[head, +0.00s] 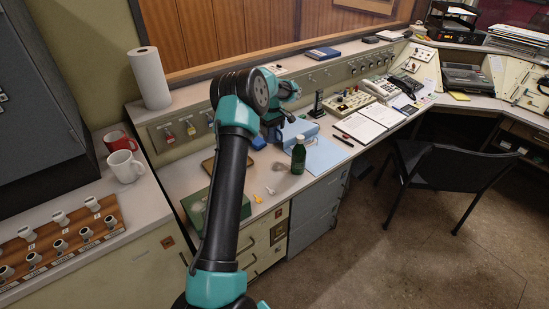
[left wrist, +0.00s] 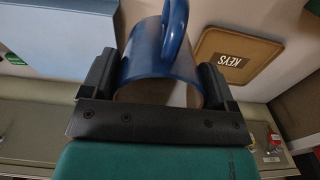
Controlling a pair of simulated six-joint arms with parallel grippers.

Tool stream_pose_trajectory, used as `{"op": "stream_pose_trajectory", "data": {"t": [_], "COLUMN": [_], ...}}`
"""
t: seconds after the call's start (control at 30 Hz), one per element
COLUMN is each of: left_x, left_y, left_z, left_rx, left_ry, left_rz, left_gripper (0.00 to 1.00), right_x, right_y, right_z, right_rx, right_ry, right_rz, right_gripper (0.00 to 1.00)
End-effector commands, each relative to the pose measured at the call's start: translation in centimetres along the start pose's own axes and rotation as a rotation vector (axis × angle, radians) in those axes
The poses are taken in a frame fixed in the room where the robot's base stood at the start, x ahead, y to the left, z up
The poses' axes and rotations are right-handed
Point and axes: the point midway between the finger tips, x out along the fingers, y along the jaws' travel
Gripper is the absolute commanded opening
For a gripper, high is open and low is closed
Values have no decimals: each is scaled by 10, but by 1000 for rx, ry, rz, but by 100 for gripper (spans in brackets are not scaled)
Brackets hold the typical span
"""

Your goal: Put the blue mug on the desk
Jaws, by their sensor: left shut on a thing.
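The blue mug (left wrist: 160,58) is between the two black fingers of my left gripper (left wrist: 158,78) in the left wrist view. The fingers are shut on its sides, with its handle towards the top of the picture. In the head view the mug (head: 258,142) shows as a small dark-blue patch, mostly hidden by my left arm. My left gripper is over the desk (head: 262,170), near its back panel. I cannot tell whether the mug touches the desk top. My right gripper is not in view.
A brown KEYS tray (left wrist: 236,55) lies beside the mug. A light-blue folder (head: 322,155), a blue binder (head: 298,133) and a green bottle (head: 298,155) are to the right. Red (head: 118,139) and white (head: 125,167) mugs stand on the left counter.

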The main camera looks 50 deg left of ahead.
Motion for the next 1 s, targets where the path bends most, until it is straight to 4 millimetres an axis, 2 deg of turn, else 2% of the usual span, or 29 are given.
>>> {"op": "stream_pose_trajectory", "data": {"t": [0.23,0.5,0.6,1.0], "left_x": [7,49,59,64], "left_y": [0,0,0,0], "left_z": [0,0,0,0], "left_rx": [-1,-2,-2,-1], "left_ry": [0,-1,0,1], "left_rz": [0,-2,-1,0], "left_gripper": [46,46,46,46], "right_x": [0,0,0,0], "right_y": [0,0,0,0], "right_z": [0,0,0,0], "right_rx": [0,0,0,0], "right_ry": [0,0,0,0], "right_rz": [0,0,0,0], "right_gripper": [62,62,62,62]}}
